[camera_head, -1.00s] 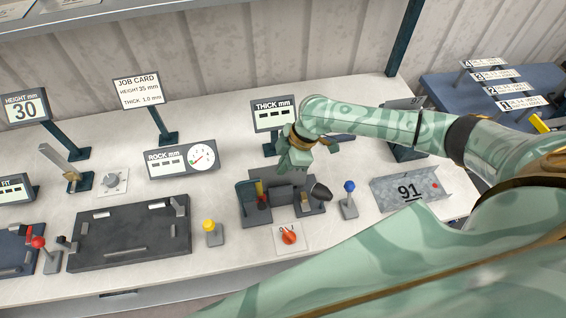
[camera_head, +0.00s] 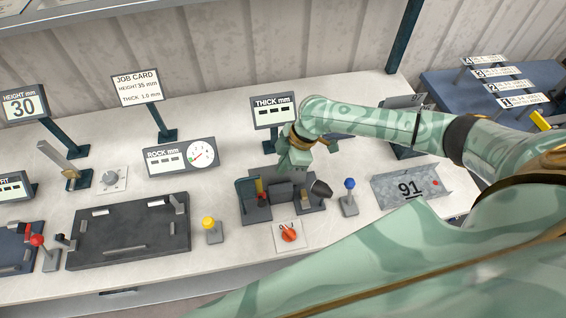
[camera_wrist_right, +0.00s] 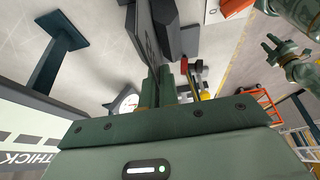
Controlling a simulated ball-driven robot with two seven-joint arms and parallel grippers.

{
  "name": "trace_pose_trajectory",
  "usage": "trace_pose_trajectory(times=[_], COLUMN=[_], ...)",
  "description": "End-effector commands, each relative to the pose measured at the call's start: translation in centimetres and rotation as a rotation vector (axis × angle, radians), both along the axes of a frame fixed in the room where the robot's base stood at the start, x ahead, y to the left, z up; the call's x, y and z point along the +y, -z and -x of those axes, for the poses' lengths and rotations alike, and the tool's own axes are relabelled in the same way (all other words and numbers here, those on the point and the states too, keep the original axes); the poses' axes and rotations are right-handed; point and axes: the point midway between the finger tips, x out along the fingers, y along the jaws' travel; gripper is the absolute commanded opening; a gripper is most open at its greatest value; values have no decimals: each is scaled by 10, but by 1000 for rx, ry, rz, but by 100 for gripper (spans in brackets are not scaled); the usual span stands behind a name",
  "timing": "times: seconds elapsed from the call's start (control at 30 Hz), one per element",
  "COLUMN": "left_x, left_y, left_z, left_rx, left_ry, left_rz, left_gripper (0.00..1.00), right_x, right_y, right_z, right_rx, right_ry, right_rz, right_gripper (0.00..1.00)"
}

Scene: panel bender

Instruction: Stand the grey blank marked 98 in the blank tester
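The blank tester (camera_head: 257,213) is a dark fixture in the middle of the bench, with a dark block and a black knob. My right gripper (camera_head: 293,160) is just above it, pointing down. In the right wrist view its fingers (camera_wrist_right: 161,85) are close together on a thin dark-grey plate, seemingly the grey blank (camera_wrist_right: 143,28), which reaches down beside the tester's block. Its mark does not show, and its lower edge is hidden, so I cannot tell whether it touches the tester. My left gripper (camera_wrist_right: 277,55) shows at the right of the wrist view, apparently open and empty.
Bare bench lies between the displays.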

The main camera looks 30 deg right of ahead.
Motion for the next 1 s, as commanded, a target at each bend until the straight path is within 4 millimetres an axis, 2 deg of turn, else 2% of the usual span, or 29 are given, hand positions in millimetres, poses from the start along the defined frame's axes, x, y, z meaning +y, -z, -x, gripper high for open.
trace_pose_trajectory(times=[1.0], left_x=[1], left_y=[9], left_z=[1], left_rx=[2], left_ry=[-1], left_rz=[-1], left_gripper=[36], right_x=[0], right_y=[21], right_z=[0], right_rx=[0], right_ry=[-1], right_rz=[0], right_gripper=[0])
